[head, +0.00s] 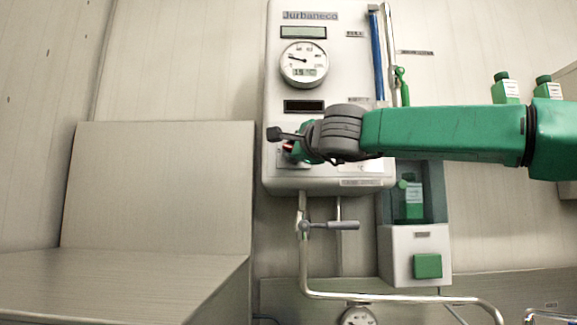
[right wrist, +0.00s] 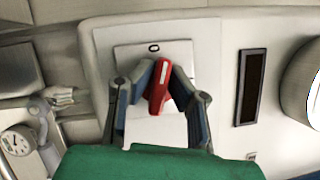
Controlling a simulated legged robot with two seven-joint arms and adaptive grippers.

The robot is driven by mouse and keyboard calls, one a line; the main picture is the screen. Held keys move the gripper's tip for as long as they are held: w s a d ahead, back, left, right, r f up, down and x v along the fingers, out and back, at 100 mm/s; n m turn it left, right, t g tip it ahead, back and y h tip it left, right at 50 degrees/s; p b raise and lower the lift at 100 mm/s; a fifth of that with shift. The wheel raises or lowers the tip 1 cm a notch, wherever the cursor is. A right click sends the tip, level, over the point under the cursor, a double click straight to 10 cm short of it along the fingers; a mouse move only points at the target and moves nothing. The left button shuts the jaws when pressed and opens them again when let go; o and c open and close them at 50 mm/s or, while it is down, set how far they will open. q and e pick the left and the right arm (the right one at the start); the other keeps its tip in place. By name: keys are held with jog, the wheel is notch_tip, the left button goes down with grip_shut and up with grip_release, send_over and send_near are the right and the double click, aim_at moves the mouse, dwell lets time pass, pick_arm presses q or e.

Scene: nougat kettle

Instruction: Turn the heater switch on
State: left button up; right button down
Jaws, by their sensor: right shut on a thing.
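The heater (head: 350,80) is a white wall unit labelled Jurbaneco. Its switch is a red lever on a pale plate at the lower left of its front; the red lever (right wrist: 161,85) shows clearly in the right wrist view, with a small "0" mark above it on the plate (right wrist: 125,58). In the head view only a bit of red shows. My right gripper (head: 284,142) is at the switch; in the right wrist view its fingers (right wrist: 160,88) are closed around the red lever, one on each side. My left gripper is in neither view.
Above the switch are a dark display (head: 304,106) and a round gauge (head: 304,64). Below the heater are pipes with a valve handle (head: 330,225) and a green-buttoned dispenser (head: 414,255). A wooden box-like surface (head: 155,190) stands at left. Green bottles (head: 505,88) are at right.

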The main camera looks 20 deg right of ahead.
jog(key=m+t+h+b, duration=0.1)
jog(key=m+b, duration=0.2)
jog(key=m+h+b, duration=0.1)
jog(key=m+b, duration=0.2)
jog(key=f+m+t+h+b, duration=0.1)
jog(key=m+b, duration=0.3)
jog(key=shift+w+d+f+t+h, duration=0.1)
jog(key=shift+t+h, duration=0.2)
jog(key=m+h+b, duration=0.1)
jog(key=m, duration=0.2)
jog(key=shift+m+h+b, duration=0.35)
jog(key=shift+m+h, duration=0.05)
jog(key=shift+r+m+h+b, duration=0.15)
jog(key=shift+m+h+b, duration=0.15)
jog(key=shift+m+h, duration=0.7)
jog(key=shift+r+m+h+b, duration=0.1)
jog(key=shift+m+h+b, duration=0.25)
jog(key=shift+m, duration=1.25)
jog(key=c, duration=1.6)
grip_release()
jog(key=shift+w, duration=0.1)
jog(key=shift+r, duration=0.1)
jog(key=shift+s, duration=0.2)
